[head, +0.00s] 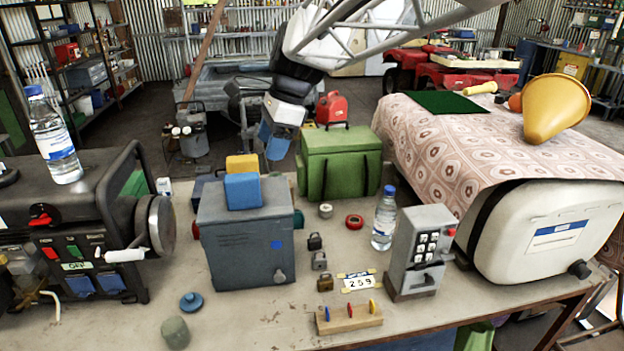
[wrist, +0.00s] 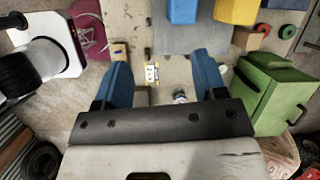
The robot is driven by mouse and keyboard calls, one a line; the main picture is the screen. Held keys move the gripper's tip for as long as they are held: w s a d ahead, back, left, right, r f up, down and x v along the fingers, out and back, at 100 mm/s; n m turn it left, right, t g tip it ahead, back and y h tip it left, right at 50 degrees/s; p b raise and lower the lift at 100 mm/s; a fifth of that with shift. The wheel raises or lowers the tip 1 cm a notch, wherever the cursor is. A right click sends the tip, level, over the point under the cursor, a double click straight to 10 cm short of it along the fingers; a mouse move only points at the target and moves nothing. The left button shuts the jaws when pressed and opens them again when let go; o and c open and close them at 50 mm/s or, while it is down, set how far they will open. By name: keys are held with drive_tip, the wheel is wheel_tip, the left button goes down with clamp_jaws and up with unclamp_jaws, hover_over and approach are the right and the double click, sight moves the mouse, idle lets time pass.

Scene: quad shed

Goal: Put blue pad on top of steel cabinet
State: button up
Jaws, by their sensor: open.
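The blue pad (head: 242,191) is a thick blue block. It rests on top of the grey steel cabinet (head: 240,257), near the middle of its top in the head view. A yellow block (head: 243,164) shows just behind it; its base is hidden. In the wrist view the blue pad (wrist: 182,11) and yellow block (wrist: 237,11) are side by side at the top edge, cut off by the frame. My gripper (head: 272,147) hangs behind and to the right of the cabinet, apart from the pad. Its blue fingers are open with nothing between them in the wrist view (wrist: 163,68).
A green chest (head: 340,160) stands behind and right of the cabinet. A generator (head: 75,225) is at left. A water bottle (head: 384,222), keypad box (head: 420,250), small padlocks and a wooden peg block (head: 348,317) are on the bench.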

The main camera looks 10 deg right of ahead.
drive_tip(key=s+d+f+n+h, duration=0.1)
drive_tip(key=s+d+f+n, duration=0.2)
drive_tip(key=s, duration=0.6)
drive_tip(key=s+d+f+n+t+h, duration=0.1)
drive_tip(key=s+d+f+n, duration=0.3)
drive_tip(key=s+d+n, duration=0.3)
drive_tip(key=s+d+f+n+t+h, duration=0.1)
drive_tip(key=s+d+f+n, duration=0.3)
drive_tip(key=s, duration=0.8)
drive_tip(key=shift+s+d+f+n+h, duration=0.2)
drive_tip(key=shift+d+n+h, duration=0.35)
drive_tip(key=shift+n, duration=0.35)
